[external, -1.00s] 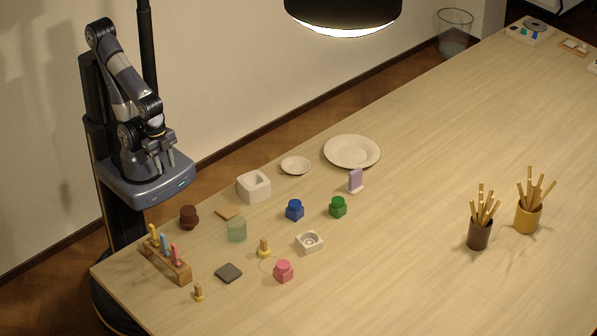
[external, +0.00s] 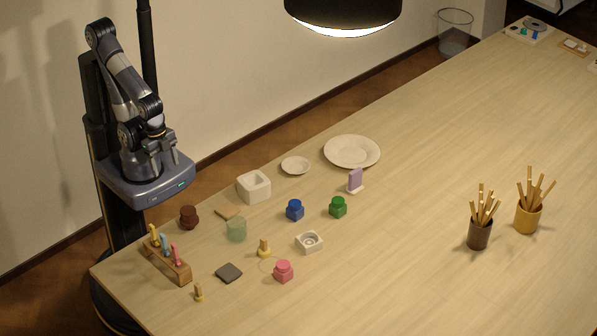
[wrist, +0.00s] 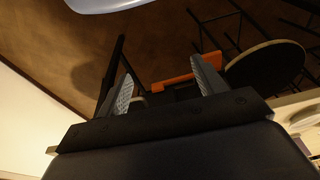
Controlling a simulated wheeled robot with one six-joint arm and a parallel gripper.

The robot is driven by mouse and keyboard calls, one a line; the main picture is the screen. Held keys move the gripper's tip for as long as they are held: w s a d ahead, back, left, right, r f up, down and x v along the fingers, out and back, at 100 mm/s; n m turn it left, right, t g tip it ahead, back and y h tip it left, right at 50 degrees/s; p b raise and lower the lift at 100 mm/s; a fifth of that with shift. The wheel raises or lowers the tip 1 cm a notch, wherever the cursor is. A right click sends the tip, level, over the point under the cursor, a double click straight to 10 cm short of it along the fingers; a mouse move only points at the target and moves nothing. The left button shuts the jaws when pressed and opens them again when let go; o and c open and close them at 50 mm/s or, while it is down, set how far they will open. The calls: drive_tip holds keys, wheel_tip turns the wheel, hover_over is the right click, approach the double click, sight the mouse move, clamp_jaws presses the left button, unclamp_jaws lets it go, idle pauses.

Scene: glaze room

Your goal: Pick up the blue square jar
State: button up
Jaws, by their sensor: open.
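The blue square jar (external: 295,210) stands upright on the table, left of the green jar (external: 338,207) and right of the white square block (external: 254,187). My gripper (external: 154,146) is folded in close above my base at the left, well away from the jar. In the wrist view my gripper (wrist: 165,92) shows two fingers spread apart with nothing between them. The blue jar does not show in the wrist view.
Near the blue jar are a pale green glass jar (external: 236,229), a white square piece with a round recess (external: 309,242), a pink jar (external: 284,271) and a purple card on a stand (external: 355,181). A large plate (external: 352,151) lies behind.

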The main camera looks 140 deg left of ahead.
drive_tip(key=w+a+r+p, duration=0.1)
drive_tip(key=w+r, duration=0.5)
drive_tip(key=w, duration=0.3)
drive_tip(key=t+p, duration=0.2)
drive_tip(key=p, duration=0.2)
approach(295, 202)
drive_tip(key=f, duration=0.1)
drive_tip(key=x, duration=0.5)
drive_tip(key=shift+w+d+p, duration=0.3)
drive_tip(key=shift+w+d, duration=0.05)
drive_tip(key=shift+w, duration=0.05)
drive_tip(key=x, duration=0.1)
drive_tip(key=p+x, duration=0.1)
drive_tip(key=x, duration=0.2)
drive_tip(key=shift+s+a+f+p, duration=0.1)
drive_tip(key=shift+a+f+p, duration=0.1)
drive_tip(key=shift+a+p, duration=0.15)
drive_tip(key=shift+w+f, duration=0.35)
drive_tip(key=shift+f, duration=0.3)
drive_tip(key=c, duration=1.3)
